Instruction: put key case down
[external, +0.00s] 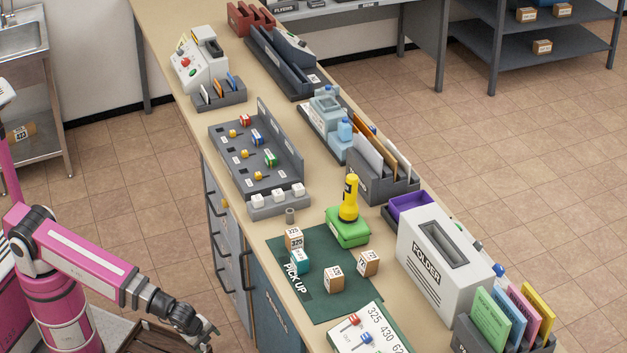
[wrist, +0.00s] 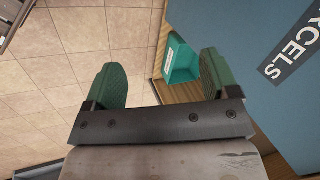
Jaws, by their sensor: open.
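A teal case with a white label (wrist: 181,62), which looks like the key case, shows in the wrist view. It lies on a slatted wooden surface below the blue cabinet front, beyond my fingers and closer to the right one. My gripper (wrist: 163,80) is open, its two green-padded fingers wide apart with nothing held between them. In the external view my gripper (external: 206,333) hangs low at the left of the counter, beside the cabinets. The case is not clearly seen there.
The blue cabinet front with PARCELS lettering (wrist: 290,60) is close on the right. On the counter, a green PICK UP mat (external: 322,300) holds small boxes, a teal one (external: 300,262) among them. Tiled floor (wrist: 40,85) lies open to the left.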

